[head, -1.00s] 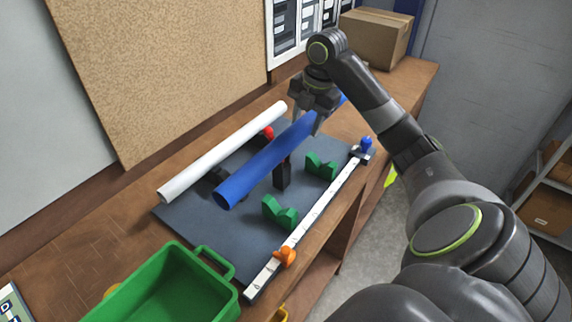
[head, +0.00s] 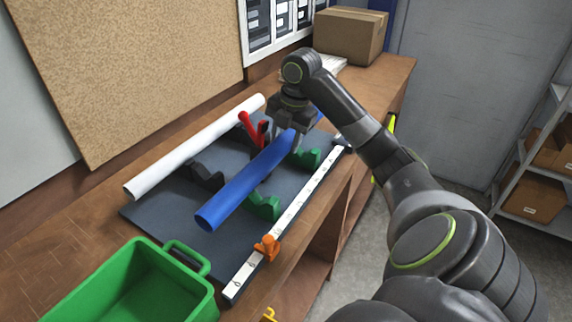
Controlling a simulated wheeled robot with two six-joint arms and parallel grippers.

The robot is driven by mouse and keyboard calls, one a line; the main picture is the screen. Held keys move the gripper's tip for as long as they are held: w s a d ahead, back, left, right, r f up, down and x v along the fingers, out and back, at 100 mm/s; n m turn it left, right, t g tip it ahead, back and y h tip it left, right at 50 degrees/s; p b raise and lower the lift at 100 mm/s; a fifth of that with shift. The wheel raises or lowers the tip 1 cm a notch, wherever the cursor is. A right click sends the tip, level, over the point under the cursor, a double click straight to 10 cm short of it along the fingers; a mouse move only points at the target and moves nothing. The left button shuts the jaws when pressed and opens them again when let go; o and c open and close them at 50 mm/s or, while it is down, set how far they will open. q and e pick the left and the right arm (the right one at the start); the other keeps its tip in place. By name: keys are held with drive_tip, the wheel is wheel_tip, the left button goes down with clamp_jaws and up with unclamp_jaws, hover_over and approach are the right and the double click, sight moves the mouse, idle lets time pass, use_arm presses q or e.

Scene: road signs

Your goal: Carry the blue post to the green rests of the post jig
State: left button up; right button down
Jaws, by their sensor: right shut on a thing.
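The blue post (head: 245,182) is held lengthwise above the post jig (head: 143,215), a dark grey board on the bench. My right gripper (head: 291,133) is shut on the post toward its far end. The near green rest (head: 265,207) and the far green rest (head: 307,158) stand on the board at the post's right side in the picture. The post partly covers the near rest. Whether it touches either rest I cannot tell. A white post (head: 195,150) lies along the board's left side, by black rests (head: 204,176). My left gripper is not in view.
A red lever (head: 252,129) stands between the two posts. A white ruled rail (head: 300,208) with an orange stop (head: 267,247) runs along the board's right edge. A green bin (head: 130,285) is in front. A cardboard box (head: 350,35) sits at the back.

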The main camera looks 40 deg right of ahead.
sight(286, 149)
wheel_tip(286, 149, down, 3)
drive_tip(key=shift+f+p, duration=0.2)
drive_tip(key=shift+p, duration=0.1)
wheel_tip(286, 149, down, 3)
drive_tip(key=shift+p, duration=0.45)
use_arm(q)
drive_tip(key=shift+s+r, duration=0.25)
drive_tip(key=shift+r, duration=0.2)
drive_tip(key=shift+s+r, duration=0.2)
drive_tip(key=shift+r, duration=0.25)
use_arm(e)
drive_tip(key=shift+f, duration=0.25)
drive_tip(key=c, duration=0.8)
unclamp_jaws()
drive_tip(key=shift+f, duration=0.1)
